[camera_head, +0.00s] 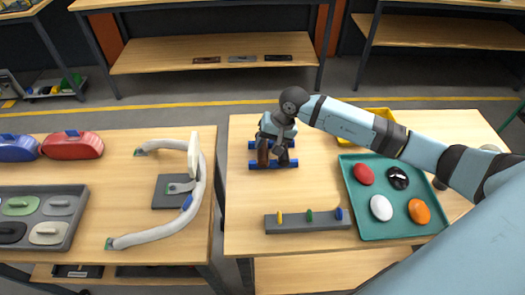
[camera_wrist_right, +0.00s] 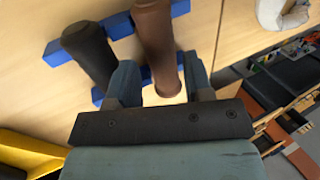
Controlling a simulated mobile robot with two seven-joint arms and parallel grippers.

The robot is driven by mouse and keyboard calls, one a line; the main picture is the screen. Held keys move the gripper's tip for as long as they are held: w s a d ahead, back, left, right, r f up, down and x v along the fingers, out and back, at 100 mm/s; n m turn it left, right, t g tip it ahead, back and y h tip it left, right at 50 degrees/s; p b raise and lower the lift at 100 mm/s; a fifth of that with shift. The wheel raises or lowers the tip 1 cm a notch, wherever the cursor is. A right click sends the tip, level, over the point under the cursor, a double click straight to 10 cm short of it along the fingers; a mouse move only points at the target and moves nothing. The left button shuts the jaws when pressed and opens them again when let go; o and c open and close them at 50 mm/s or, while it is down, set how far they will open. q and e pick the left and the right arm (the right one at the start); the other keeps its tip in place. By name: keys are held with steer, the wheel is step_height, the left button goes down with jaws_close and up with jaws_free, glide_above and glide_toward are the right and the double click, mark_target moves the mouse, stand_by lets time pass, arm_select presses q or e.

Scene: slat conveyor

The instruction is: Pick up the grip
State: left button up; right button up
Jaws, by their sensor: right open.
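A brown grip (camera_wrist_right: 157,40) and a black grip (camera_wrist_right: 88,52) lie side by side across a blue rack (camera_wrist_right: 62,50) in the right wrist view. In the head view the rack (camera_head: 258,165) is on the right-hand table, and the brown grip (camera_head: 263,155) shows beneath my right gripper (camera_head: 274,142). My right gripper (camera_wrist_right: 160,78) is open, with one finger on each side of the brown grip's near end. The left finger is between the two grips. Whether the fingers touch the brown grip cannot be told. My left gripper is not in view.
A teal tray (camera_head: 357,210) with several coloured oval pieces stands right of the rack. A grey block (camera_head: 300,225) with coloured tabs is in front, and a yellow bin (camera_head: 385,113) is behind. A curved pale frame (camera_head: 160,232) lies on the left table, across a gap.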

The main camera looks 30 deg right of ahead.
mark_target(264, 149)
steer(key=x, duration=0.3)
steer(key=shift+a+f+b, duration=0.15)
steer(key=shift+f+b, duration=0.05)
steer(key=shift+b, duration=0.1)
steer(key=shift+c, duration=0.2)
steer(key=c, duration=0.7)
steer(key=shift+o, duration=0.2)
steer(key=shift+r, duration=0.2)
steer(key=shift+r, duration=0.6)
step_height(264, 149, up, 19)
steer(key=b, duration=0.3)
steer(key=shift+f, duration=0.2)
